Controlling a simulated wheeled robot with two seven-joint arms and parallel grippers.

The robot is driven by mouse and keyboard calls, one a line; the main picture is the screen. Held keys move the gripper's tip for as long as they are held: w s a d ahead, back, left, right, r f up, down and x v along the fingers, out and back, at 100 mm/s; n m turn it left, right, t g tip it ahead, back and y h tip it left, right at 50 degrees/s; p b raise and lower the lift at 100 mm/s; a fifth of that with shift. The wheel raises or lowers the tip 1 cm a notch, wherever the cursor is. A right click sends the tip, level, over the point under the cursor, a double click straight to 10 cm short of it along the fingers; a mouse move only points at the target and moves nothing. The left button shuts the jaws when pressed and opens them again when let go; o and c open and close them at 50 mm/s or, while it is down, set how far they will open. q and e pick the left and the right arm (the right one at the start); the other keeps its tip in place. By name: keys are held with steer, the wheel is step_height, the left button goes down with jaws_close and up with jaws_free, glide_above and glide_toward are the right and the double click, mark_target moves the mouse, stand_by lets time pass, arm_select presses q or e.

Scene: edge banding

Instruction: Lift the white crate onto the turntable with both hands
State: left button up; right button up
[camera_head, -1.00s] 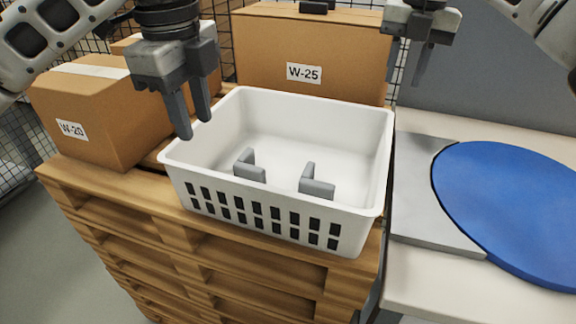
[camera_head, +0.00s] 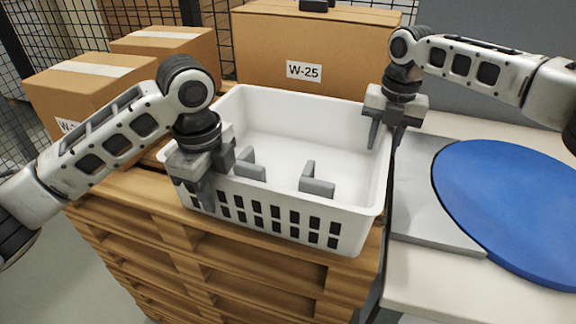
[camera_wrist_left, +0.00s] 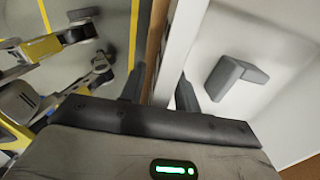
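The white crate (camera_head: 276,205) sits upright on stacked wooden pallets, with two grey L-shaped pieces on its floor, one left (camera_head: 249,166) and one right (camera_head: 317,182). The blue turntable (camera_head: 510,205) lies to its right. My left gripper (camera_head: 203,192) is at the crate's left wall. In the left wrist view, its open fingers (camera_wrist_left: 162,92) stand either side of the white wall (camera_wrist_left: 177,45), with a gap on the outer side. My right gripper (camera_head: 385,138) is at the crate's right rim, its fingers apart, one inside the crate and one outside. Its contact with the wall cannot be made out.
A grey plate (camera_head: 425,215) and pale table (camera_head: 420,285) lie beside the pallets (camera_head: 235,265). Cardboard boxes stand behind (camera_head: 310,45) and at the left (camera_head: 100,95). A narrow gap separates pallets and table.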

arm_select(q)
steer(key=shift+f, duration=0.25)
arm_select(e)
steer(key=shift+f, duration=0.25)
arm_select(q)
jaws_close()
arm_select(e)
jaws_close()
arm_select(q)
steer(key=shift+r, duration=0.1)
arm_select(e)
steer(key=shift+r, duration=0.15)
stand_by(0.6)
